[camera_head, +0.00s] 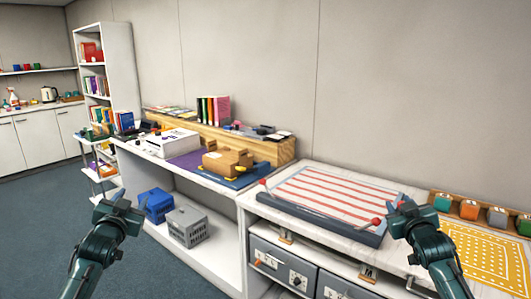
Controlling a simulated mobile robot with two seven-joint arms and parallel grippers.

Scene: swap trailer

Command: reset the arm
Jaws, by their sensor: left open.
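My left gripper (120,207) is dark teal and held up over the floor at the left, in front of the low white shelf unit. Its jaws are open and I see nothing between them. My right gripper (400,207) is raised at the right, in front of the right corner of the striped board (325,192). The forearm hides part of the counter behind it. Its fingers are small and dark here, and I cannot tell whether they are apart. A red knob (376,222) on the board shows just left of it.
A white counter (262,205) bears the striped board and a yellow dotted mat (490,256). Several coloured blocks stand in a wooden rack (455,200). A brown cardboard object (227,161) lies further left. Blue (155,204) and grey (187,226) crates sit below. Floor at left is clear.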

